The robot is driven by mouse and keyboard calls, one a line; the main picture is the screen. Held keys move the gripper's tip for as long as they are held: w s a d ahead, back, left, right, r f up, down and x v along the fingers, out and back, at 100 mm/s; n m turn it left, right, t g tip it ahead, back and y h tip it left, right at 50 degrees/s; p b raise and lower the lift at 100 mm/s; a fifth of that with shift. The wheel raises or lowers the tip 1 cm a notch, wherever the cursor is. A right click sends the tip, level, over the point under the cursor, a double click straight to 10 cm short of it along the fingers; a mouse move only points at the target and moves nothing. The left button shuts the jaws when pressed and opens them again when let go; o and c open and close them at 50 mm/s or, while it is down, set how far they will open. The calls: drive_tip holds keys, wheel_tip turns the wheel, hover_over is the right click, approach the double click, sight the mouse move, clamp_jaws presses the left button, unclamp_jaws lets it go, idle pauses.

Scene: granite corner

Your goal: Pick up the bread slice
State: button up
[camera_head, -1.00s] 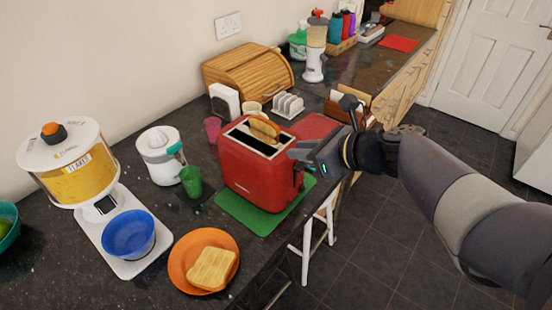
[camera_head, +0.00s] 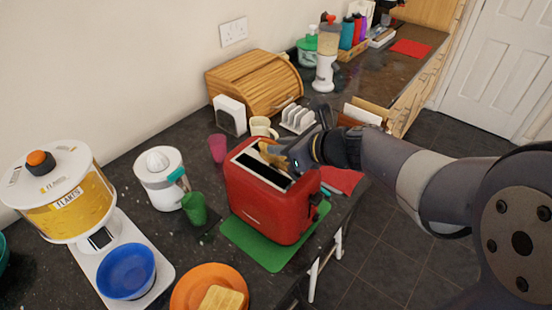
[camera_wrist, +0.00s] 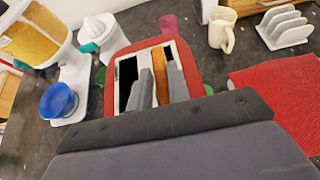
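A bread slice stands upright in one slot of the red toaster (camera_head: 265,205), its top sticking out; it shows in the head view (camera_head: 266,148) and the wrist view (camera_wrist: 160,70). My gripper (camera_wrist: 160,88) is over the toaster, with one grey finger on each side of this slice. The fingers look open, with a small gap on the left; contact is hard to judge. In the head view my gripper (camera_head: 283,155) covers part of the slice. Another bread slice (camera_head: 222,299) lies flat on the orange plate (camera_head: 180,290) at the front, cut by the frame edge.
The toaster stands on a green mat (camera_head: 245,243). A cream mug (camera_head: 260,126) and white toast rack (camera_head: 298,120) stand behind it, a red mat (camera_head: 345,180) to its right. A green cup (camera_head: 194,208), juicer (camera_head: 158,178) and blue bowl (camera_head: 126,271) are left.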

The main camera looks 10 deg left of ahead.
drive_tip(key=shift+x, duration=1.95)
drive_tip(key=shift+w+r, duration=0.1)
drive_tip(key=shift+d, duration=0.1)
drive_tip(key=shift+c, duration=0.2)
clamp_jaws()
